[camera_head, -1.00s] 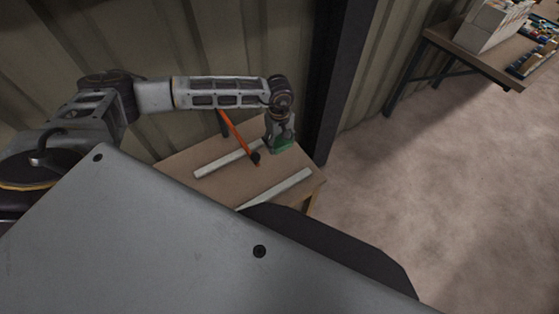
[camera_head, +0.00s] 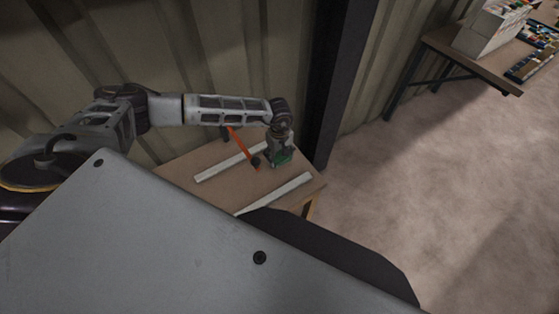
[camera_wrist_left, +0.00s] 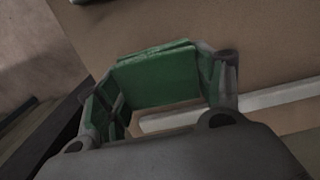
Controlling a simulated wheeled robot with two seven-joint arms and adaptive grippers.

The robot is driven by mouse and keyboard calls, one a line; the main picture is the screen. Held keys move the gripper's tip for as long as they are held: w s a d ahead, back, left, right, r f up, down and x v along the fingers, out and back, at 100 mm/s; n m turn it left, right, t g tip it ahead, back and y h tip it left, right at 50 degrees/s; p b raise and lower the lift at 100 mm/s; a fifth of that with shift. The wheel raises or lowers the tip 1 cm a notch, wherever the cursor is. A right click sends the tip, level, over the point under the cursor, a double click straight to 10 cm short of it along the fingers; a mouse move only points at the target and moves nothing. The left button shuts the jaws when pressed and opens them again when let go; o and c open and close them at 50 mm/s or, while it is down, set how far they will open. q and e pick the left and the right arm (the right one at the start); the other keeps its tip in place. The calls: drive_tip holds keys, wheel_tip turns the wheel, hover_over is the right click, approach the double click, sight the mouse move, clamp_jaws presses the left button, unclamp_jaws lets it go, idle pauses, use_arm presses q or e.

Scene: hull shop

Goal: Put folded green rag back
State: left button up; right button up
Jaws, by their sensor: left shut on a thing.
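The folded green rag (camera_wrist_left: 158,75) spans between the fingers of my left gripper (camera_head: 281,156) in the left wrist view. My left gripper is shut on it. In the head view only a small green patch of the rag shows at the fingertips, over the right part of the wooden table (camera_head: 215,195). I cannot tell whether the rag touches the tabletop. My right gripper is not in view.
Two pale strips (camera_head: 228,164) (camera_head: 278,192) lie on the table. An orange-handled tool (camera_head: 241,145) with a dark end is just left of my gripper. A dark post (camera_head: 338,80) stands behind the table's right end. Another table (camera_head: 470,66) holds a pale box (camera_head: 490,30).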

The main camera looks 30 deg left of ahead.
sight(280, 161)
use_arm(q)
drive_tip(key=shift+f, duration=1.9)
drive_tip(key=shift+f, duration=0.1)
drive_tip(key=o, duration=1)
wheel_tip(280, 161, up, 12)
drive_tip(key=shift+r+b, duration=0.15)
drive_tip(key=shift+b, duration=0.25)
